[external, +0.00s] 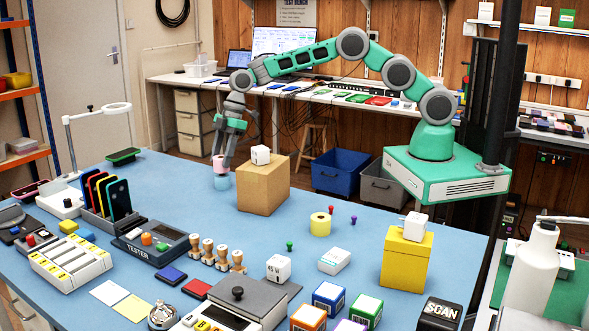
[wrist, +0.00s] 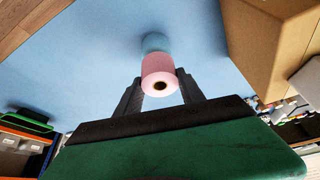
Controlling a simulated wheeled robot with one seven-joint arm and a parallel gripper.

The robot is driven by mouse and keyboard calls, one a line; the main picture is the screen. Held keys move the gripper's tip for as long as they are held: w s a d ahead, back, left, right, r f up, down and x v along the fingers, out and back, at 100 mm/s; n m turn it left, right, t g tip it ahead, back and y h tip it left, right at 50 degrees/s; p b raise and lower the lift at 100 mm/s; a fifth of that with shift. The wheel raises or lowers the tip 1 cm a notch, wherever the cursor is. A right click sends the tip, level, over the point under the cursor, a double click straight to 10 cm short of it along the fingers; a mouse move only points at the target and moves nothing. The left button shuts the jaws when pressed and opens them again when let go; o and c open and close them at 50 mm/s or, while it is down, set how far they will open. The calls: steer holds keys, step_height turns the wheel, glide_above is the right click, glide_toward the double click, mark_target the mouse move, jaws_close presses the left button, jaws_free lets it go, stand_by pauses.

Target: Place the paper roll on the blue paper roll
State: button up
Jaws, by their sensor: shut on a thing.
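A pink paper roll (external: 218,162) is between the fingers of my gripper (external: 223,163), which is shut on it. The blue paper roll (external: 221,182) stands on the table directly under the pink one. In the wrist view the pink roll (wrist: 159,77) shows its dark core hole, with my gripper's fingers (wrist: 160,88) on both sides. The blue roll (wrist: 157,43) shows just beyond it, lined up with it. The two look touching or nearly so; I cannot tell which. A yellow paper roll (external: 320,224) stands apart near the middle of the table.
A cardboard box (external: 263,188) with a white cube (external: 260,155) on top stands just right of my gripper. A rack of phones (external: 107,200) and a ring lamp (external: 97,112) are to the left. The blue table (external: 180,185) is clear around the blue roll.

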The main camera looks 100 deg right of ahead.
steer(key=shift+f, duration=0.95)
steer(key=o, duration=1.4)
steer(key=shift+r, duration=0.1)
